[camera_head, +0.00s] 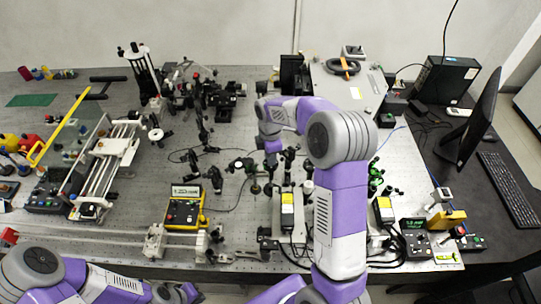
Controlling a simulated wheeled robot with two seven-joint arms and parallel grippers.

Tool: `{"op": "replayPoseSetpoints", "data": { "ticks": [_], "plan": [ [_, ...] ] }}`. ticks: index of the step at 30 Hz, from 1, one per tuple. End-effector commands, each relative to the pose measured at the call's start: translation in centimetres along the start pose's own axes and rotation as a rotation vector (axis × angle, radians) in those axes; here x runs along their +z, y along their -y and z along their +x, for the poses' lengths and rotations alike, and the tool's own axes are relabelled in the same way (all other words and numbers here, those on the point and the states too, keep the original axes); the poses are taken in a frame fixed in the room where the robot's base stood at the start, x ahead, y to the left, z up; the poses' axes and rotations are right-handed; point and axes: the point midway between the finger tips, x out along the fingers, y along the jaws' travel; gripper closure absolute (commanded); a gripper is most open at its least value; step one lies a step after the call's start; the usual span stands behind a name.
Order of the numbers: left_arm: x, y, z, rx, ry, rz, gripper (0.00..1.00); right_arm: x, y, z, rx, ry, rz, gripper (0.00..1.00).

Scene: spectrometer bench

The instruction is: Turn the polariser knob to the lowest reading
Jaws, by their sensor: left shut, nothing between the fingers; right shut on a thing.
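My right arm reaches over the bench, and my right gripper (272,148) points down at a dark optical mount (287,160) in the middle. It is shut on a small part there, in the place of the polariser knob; the fingers and the arm hide most of it, so its angle cannot be told. A yellow meter box (185,213) with a lit display (186,191) stands to the left on the bench; its digits are too small to read. My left arm lies along the bottom left edge, and its gripper is outside the frame.
Dark optical posts (203,125) stand left of my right gripper. A rail stage (108,165) fills the left. A small controller (416,240) stands at the right front, and a monitor (480,118) and keyboard (508,190) are further right. Cables lie across the bench.

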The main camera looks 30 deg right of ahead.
Motion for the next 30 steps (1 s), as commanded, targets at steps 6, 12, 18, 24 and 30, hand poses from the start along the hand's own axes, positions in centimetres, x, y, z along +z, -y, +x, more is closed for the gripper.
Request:
{"op": "replayPoseSetpoints", "data": {
  "ticks": [6,12,18,24,30],
  "plan": [
    [0.0,-0.01,-0.02,0.0,0.0,0.0,1.0,-0.03,-0.08,-0.15,0.004,-0.001,0.0,1.0],
    [0.0,-0.01,-0.02,0.0,0.0,0.0,1.0,-0.03,-0.08,-0.15,0.003,-0.001,0.001,1.0],
    [0.0,0.0,-0.01,0.0,0.0,0.0,1.0,-0.03,-0.08,-0.15,0.004,-0.001,0.001,1.0],
    [0.0,-0.01,-0.02,0.0,0.0,0.0,1.0,-0.03,-0.08,-0.15,0.004,-0.001,0.001,1.0],
    [0.0,-0.01,-0.01,0.0,0.0,0.0,1.0,-0.02,-0.05,-0.1,0.002,0.0,0.001,0.55]
  ]
}}
